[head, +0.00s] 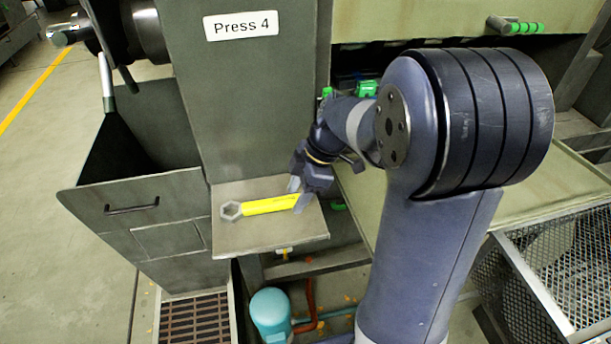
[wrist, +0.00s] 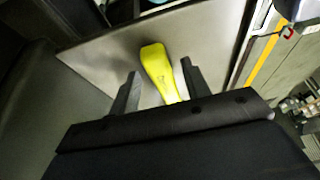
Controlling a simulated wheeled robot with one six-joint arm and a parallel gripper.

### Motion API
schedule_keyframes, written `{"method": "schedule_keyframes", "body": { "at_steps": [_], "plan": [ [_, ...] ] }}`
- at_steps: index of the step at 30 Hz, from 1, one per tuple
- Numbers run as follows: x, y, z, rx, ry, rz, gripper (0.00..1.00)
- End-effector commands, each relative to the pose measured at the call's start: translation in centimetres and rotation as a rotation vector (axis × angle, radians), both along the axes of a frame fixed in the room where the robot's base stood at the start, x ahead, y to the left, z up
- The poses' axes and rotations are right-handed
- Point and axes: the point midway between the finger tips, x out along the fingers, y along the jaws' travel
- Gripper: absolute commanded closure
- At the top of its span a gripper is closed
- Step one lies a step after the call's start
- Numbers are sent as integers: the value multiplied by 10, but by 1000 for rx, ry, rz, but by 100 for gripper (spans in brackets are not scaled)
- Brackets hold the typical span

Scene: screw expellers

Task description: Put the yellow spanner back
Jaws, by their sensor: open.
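The yellow spanner (head: 268,205) lies flat on a small metal shelf (head: 265,238) under the Press 4 label. Its grey ring end points left and its yellow handle reaches right to my gripper (head: 299,196). In the wrist view the yellow handle (wrist: 158,70) lies between the two open fingers of my gripper (wrist: 158,88), with a gap visible on either side. The handle's near end is hidden behind the gripper body. The ring end does not show in the wrist view.
The Press 4 column (head: 262,95) rises right behind the shelf. A grey bin with a handle (head: 135,215) stands at its left. A teal motor (head: 270,312) and pipes are below. A mesh basket (head: 560,270) stands at the right.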

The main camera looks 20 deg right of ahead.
Motion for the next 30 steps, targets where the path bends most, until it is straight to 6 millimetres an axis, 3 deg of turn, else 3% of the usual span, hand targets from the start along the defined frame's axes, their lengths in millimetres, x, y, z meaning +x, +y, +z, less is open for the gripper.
{"method": "schedule_keyframes", "body": {
  "at_steps": [15, 21, 30],
  "plan": [
    [0, -40, 92, -1, -5, -2, 55],
    [-1, -46, 108, 0, -3, -1, 55],
    [-1, -47, 110, 0, -1, 0, 55]
  ]
}}
